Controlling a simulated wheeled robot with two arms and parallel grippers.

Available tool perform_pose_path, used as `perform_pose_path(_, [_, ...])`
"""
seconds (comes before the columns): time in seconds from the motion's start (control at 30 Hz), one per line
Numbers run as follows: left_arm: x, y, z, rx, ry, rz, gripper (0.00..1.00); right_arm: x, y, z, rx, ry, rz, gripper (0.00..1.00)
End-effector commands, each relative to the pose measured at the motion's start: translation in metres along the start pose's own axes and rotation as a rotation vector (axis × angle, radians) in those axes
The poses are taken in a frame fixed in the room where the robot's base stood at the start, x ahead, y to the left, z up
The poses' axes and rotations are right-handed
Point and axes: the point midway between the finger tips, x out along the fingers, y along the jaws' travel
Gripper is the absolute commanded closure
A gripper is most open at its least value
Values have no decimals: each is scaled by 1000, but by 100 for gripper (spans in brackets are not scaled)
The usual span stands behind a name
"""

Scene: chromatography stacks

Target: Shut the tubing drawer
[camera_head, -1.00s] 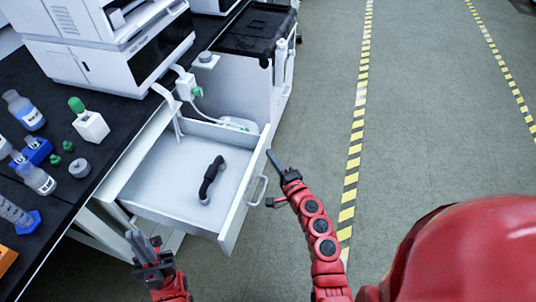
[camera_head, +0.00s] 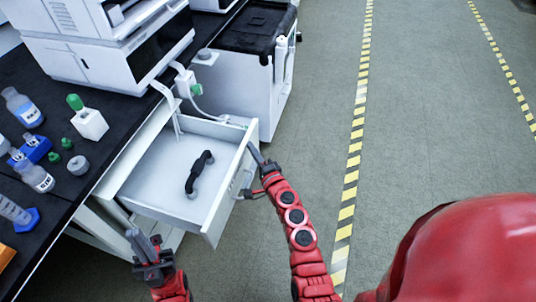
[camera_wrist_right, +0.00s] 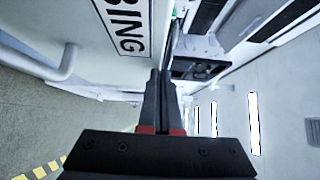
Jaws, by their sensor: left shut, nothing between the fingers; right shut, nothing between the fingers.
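The white tubing drawer (camera_head: 214,214) stands open from under the bench in the head view. A black curved handle-like piece (camera_head: 199,174) lies inside it. My right gripper (camera_head: 256,154) is shut and empty, with its fingertips at the top of the drawer front. In the right wrist view the shut fingers (camera_wrist_right: 159,95) lie close along the white front, beside a label (camera_wrist_right: 124,22) reading "BING". The bar handle (camera_wrist_right: 50,65) is left of them. Whether they touch the front I cannot tell. My left gripper (camera_head: 143,242) is shut and empty, below the drawer's near corner.
The black bench top (camera_head: 92,143) holds several bottles, a white block with a green cap (camera_head: 88,118) and a white instrument (camera_head: 105,50). A white cabinet with a black top (camera_head: 230,85) stands behind the drawer. The floor to the right is clear, with striped tape (camera_head: 354,160).

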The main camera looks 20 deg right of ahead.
Motion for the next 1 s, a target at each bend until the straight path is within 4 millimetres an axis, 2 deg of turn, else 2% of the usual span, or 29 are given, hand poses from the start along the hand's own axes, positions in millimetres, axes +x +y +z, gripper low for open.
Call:
perform_pose_path(0.37, [-36, 2, 6, 0, 0, 0, 100, 75, 4, 77, 2, -8, -3, 100])
perform_pose_path(0.7, [-82, 4, 14, 0, 0, 0, 100, 142, 7, 144, -1, -8, -3, 100])
perform_pose_path(1.0, [-118, 6, 20, 0, 0, 0, 100, 183, 4, 184, -4, -4, -4, 100])
